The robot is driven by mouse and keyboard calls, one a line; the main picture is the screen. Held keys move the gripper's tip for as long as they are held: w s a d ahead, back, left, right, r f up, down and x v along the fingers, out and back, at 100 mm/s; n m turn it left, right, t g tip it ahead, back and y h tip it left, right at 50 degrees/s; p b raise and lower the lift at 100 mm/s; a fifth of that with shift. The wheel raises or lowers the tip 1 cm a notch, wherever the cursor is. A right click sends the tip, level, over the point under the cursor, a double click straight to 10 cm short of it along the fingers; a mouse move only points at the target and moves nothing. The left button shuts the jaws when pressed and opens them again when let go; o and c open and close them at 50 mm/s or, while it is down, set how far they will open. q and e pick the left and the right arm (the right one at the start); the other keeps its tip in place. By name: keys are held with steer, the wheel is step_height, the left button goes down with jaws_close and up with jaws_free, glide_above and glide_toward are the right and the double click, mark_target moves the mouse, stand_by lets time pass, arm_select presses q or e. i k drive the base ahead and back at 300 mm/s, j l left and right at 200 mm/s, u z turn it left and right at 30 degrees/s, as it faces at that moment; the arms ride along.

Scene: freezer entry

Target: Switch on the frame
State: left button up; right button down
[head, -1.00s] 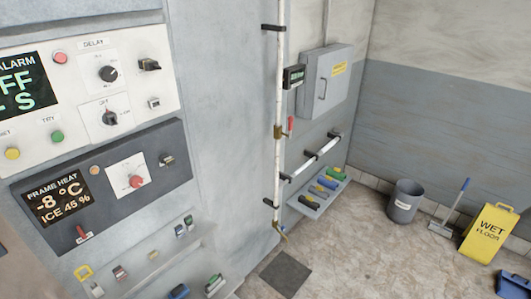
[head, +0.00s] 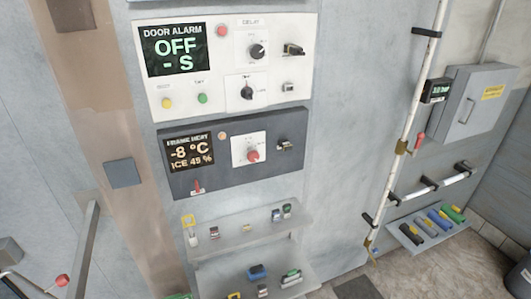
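The dark grey frame heat panel (head: 232,178) is on the wall in the middle of the head view. Its display (head: 191,154) reads FRAME HEAT, -8 °C and ICE 45 %. A small red lever (head: 197,187) sits below the display. A red-centred knob (head: 253,156) is on a white plate, with a pale round lamp (head: 222,135) at its upper left. A black switch-like part (head: 284,145) is at the panel's right; its setting is too small to tell. Neither of my grippers is in view.
The white door alarm panel (head: 215,98), reading OFF and - S, is just above. Shelves below (head: 236,237) hold small items. A white pipe (head: 418,90), a grey box (head: 475,105) and another shelf (head: 405,233) are right. Metal bars and a red knob (head: 62,281) are lower left.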

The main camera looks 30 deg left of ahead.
mark_target(197, 189)
steer(key=u, duration=1.55)
